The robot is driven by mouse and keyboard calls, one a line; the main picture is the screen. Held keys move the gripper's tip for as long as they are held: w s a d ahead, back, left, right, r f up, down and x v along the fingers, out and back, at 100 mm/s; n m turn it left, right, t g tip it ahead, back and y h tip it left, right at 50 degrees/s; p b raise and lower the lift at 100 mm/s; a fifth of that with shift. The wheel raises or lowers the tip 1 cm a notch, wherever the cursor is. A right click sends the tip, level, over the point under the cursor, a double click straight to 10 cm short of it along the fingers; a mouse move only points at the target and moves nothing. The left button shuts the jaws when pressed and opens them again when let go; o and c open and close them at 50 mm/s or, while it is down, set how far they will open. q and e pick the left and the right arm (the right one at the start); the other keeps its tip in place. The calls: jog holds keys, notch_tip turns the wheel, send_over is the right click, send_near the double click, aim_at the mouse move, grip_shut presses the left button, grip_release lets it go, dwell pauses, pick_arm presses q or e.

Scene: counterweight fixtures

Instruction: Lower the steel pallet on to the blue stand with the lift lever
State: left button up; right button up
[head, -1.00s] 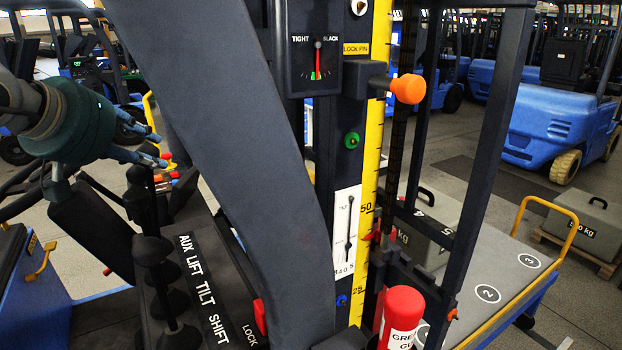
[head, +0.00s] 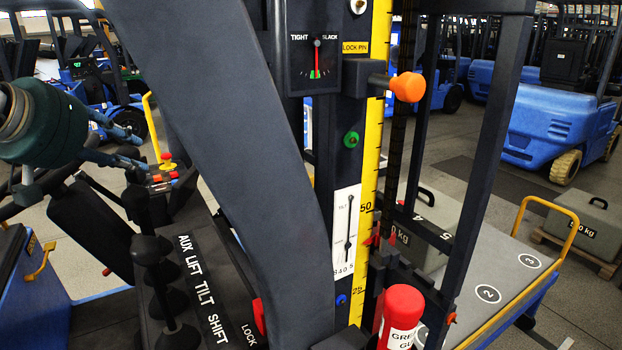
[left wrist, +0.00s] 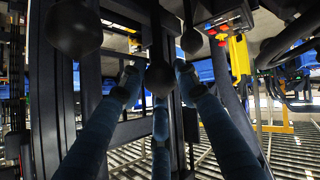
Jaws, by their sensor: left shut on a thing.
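My left gripper (head: 128,155) is at the far end of the lever row, beside the label strip AUX LIFT TILT SHIFT (head: 200,285). In the left wrist view its blue fingers (left wrist: 160,85) are around a black lever knob (left wrist: 158,78), which I take to be the lift lever. Other lever knobs hang on either side. A grey deck with numbered circles (head: 515,277) on a blue frame lies beyond the mast at the right. I cannot tell for certain whether it is the steel pallet or the blue stand. My right gripper is not in view.
A dark sloping beam (head: 215,130) hides much of the middle. A TIGHT/SLACK gauge (head: 314,60), yellow scale (head: 368,185), orange lock-pin knob (head: 408,87) and red grease bottle (head: 402,310) are on or near the mast. A grey weight (head: 582,225) stands on the right.

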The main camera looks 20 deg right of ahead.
pick_arm(q)
jog(key=o, duration=0.9)
jog(key=shift+r, duration=0.15)
jog(key=p+v, duration=0.1)
jog(key=v, duration=0.9)
jog(key=shift+s, duration=0.1)
